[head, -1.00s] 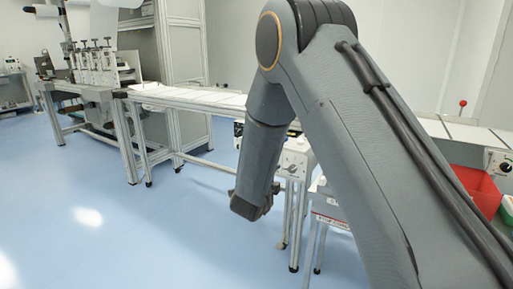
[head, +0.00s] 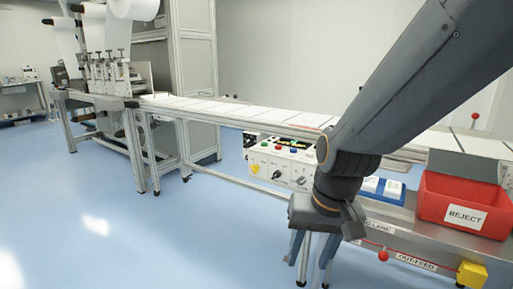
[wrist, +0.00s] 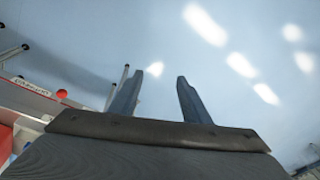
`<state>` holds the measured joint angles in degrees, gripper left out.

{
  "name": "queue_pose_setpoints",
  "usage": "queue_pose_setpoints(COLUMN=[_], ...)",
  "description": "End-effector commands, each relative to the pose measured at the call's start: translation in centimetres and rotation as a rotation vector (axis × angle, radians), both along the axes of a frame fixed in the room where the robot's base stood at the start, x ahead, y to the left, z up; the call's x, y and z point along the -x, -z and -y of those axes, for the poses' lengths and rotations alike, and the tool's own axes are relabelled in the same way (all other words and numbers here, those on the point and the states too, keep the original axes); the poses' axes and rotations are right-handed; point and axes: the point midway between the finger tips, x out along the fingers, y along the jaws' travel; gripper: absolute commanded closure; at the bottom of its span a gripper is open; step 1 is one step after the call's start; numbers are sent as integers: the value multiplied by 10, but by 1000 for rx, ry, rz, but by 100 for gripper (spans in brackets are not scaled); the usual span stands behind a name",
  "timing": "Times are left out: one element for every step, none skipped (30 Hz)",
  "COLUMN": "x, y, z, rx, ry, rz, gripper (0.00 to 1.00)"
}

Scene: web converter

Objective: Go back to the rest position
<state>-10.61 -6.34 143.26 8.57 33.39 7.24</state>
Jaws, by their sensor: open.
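My gripper (head: 308,262) hangs at the lower middle of the head view, in front of the control panel and left of the labelled bench. Its two fingers point down and stand apart. In the wrist view the open gripper (wrist: 160,95) has nothing between its fingers, only blue floor beyond them. My arm comes in from the upper right and hides part of the conveyor.
A red REJECT bin (head: 464,203) stands on the bench at right, with a blue tray (head: 360,190) holding white pieces beside it. A control panel (head: 281,163) sits under the conveyor (head: 235,112). A yellow block (head: 472,276) is at the bench's lower right. Floor at left is clear.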

Motion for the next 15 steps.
queue_pose_setpoints(x=[13,21,31,39,46,56,63,70,71,71,70,70,70,70,70], y=[-2,-3,-4,-4,-5,-6,-7,-8,-11,-14,-16,-18,-19,-21,-23], z=[6,9,13,16,20,24,27,31,32,33,34,36,37,38,39], rx=[14,25,38,47,56,67,75,85,87,87,87,88,88,90,90], ry=[-32,-54,-81,-102,-123,-147,-166,-184,-184,-179,-175,-170,-167,-163,-158], rz=[-23,-38,-58,-74,-89,-108,-122,-137,-144,-143,-142,-143,-143,-144,-144], gripper=[57,57,57,57,57,57,57,57,57,57,57,57,57,57,57])
